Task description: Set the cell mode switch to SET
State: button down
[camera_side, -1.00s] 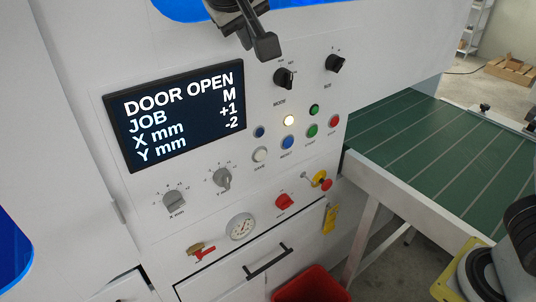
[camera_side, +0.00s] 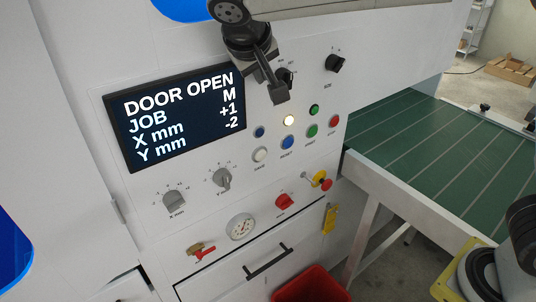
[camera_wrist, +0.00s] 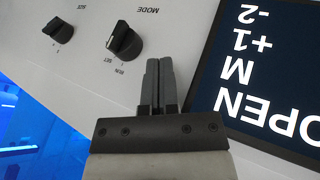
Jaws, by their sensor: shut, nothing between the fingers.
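The mode switch is a black rotary knob, seen in the wrist view (camera_wrist: 124,41) with the labels MODE, RUN and SET around it. In the side view the mode switch (camera_side: 287,76) is partly hidden behind my gripper (camera_side: 280,97). In the wrist view my gripper (camera_wrist: 159,64) has its two grey fingers together with nothing between them. It is beside the mode switch, on the display side, and looks apart from it. I cannot tell exactly where the knob's pointer is set.
The display (camera_side: 175,115) reads DOOR OPEN, JOB M, X mm +1, Y mm -2. The size knob (camera_side: 334,63) is right of the mode switch. Several push buttons, including a blue one (camera_side: 287,142), sit below. A green conveyor (camera_side: 440,150) is at right.

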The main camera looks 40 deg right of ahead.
aim_at(287, 70)
jog(key=shift+d, duration=2)
jog(key=shift+d+r+m+y, duration=0.15)
jog(key=shift+d+m+y, duration=0.1)
jog(key=shift+y, duration=0.45)
jog(key=shift+d+r+m+y, duration=0.15)
jog(key=shift+d+y, duration=0.1)
jog(key=shift+y, duration=0.45)
jog(key=shift+d+y, duration=0.2)
jog(key=shift+y, duration=0.2)
jog(key=shift+d+r+m+y, duration=0.1)
jog(key=shift+d+m+y, duration=0.2)
jog(key=shift+y, duration=0.6)
jog(key=shift+d+r+m+y, duration=0.1)
jog(key=shift+d+y, duration=0.3)
jog(key=shift+y, duration=0.5)
jog(key=shift+d, duration=0.2)
jog(key=shift+r, duration=0.2)
jog(key=shift+r, duration=0.55)
